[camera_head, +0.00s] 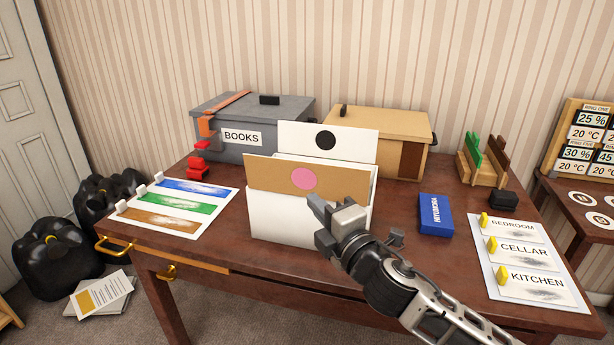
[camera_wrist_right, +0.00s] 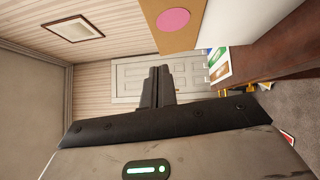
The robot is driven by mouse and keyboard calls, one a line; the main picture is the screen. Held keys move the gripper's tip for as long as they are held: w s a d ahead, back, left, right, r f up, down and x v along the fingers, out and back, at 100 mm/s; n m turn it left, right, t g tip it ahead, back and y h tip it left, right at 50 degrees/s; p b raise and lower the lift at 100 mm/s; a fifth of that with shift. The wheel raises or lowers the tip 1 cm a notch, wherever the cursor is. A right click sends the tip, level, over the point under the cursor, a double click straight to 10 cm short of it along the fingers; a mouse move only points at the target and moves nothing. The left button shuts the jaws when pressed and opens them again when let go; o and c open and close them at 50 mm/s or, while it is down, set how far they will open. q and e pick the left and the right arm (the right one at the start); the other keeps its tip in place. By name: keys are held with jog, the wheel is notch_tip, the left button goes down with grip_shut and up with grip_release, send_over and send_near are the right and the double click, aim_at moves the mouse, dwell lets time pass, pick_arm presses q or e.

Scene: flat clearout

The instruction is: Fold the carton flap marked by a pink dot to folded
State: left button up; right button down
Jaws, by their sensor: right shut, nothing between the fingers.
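A white carton (camera_head: 290,222) stands on the table. Its front flap, tan on the side facing me with a pink dot (camera_head: 303,179), stands up and leans slightly outward from the near rim. A white flap with a black dot (camera_head: 328,149) stands up at the back. My right gripper (camera_head: 317,205) is shut and empty, just in front of the carton's near right side, below and right of the pink dot. In the right wrist view, the shut fingers (camera_wrist_right: 158,87) show with the tan flap (camera_wrist_right: 186,42) beside them. I cannot tell whether they touch the carton. My left gripper is not in view.
A grey BOOKS box (camera_head: 254,110) and a tan box (camera_head: 386,135) stand behind. A blue box (camera_head: 436,215) and a label sheet (camera_head: 525,262) lie right, a colour sheet (camera_head: 179,207) left. Red clips (camera_head: 199,162) lie near the BOOKS box.

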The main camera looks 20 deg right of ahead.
send_near(298, 166)
jog(key=w+a, duration=0.2)
jog(key=a, duration=0.1)
jog(key=w, duration=0.1)
jog(key=w+d, duration=0.1)
jog(key=w, duration=0.1)
jog(key=shift+d+r+p, duration=0.15)
jog(key=shift+p, duration=0.25)
jog(key=shift+w+d, duration=0.25)
jog(key=shift+w, duration=0.15)
